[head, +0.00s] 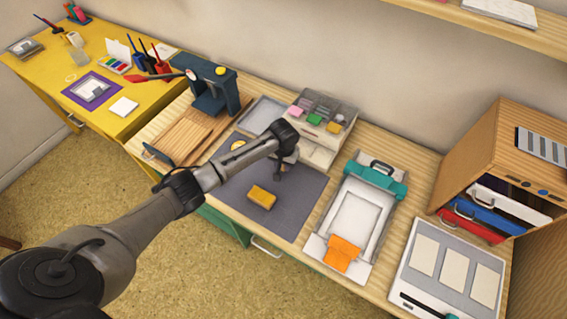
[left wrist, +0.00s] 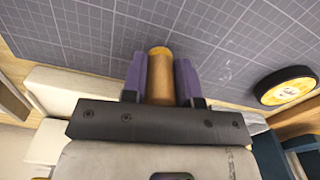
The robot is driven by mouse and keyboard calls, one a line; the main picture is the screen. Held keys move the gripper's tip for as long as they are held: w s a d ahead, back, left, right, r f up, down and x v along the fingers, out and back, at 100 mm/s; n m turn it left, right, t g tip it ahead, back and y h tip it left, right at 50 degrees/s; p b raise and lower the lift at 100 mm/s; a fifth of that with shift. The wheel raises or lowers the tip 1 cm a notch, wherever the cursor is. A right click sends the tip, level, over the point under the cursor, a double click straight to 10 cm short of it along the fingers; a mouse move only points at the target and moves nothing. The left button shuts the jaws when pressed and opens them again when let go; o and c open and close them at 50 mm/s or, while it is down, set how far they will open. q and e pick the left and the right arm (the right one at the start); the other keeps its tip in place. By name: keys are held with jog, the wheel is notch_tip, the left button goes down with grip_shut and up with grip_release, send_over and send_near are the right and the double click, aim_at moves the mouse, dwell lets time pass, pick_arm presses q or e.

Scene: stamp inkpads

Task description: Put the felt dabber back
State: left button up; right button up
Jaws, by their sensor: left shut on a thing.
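My left gripper (head: 279,172) is over the grey gridded cutting mat (head: 292,216), near its back edge. In the left wrist view its two purple fingers (left wrist: 160,75) are shut on an upright-looking tan wooden piece with a rounded end, which I take for the felt dabber (left wrist: 160,85). The dabber's lower end is hidden, so I cannot tell whether it touches the mat. A round black-rimmed inkpad with a yellow face (left wrist: 287,88) lies to the side; it also shows in the head view (head: 238,145).
A yellow-brown block (head: 262,197) lies on the mat. Behind stands a drawer unit (head: 319,155) with colored pads on top. A dark blue press (head: 214,98) is left, and a teal-clamped frame (head: 365,205) is right.

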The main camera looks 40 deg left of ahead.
pick_arm(q)
jog(key=o, duration=0.9)
jog(key=shift+f, duration=0.1)
